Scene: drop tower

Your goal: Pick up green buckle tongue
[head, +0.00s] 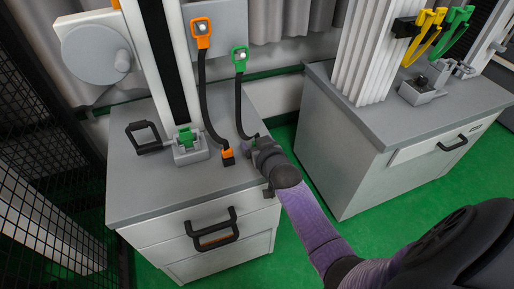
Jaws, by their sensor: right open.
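A green buckle tongue (240,57) is at the upper end of a black strap, against the grey panel behind the left cabinet. Its strap hangs down to the cabinet top, near my right gripper (259,147). My right gripper is open above the right edge of the cabinet top, well below the green tongue. I cannot tell whether it touches the strap's lower end. My left gripper is out of view.
An orange tongue (201,31) is beside the green one. An orange-and-black piece (228,156), a grey block with a green part (186,138) and a black handle (144,136) are on the left cabinet (150,196). A second cabinet (385,130) stands right.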

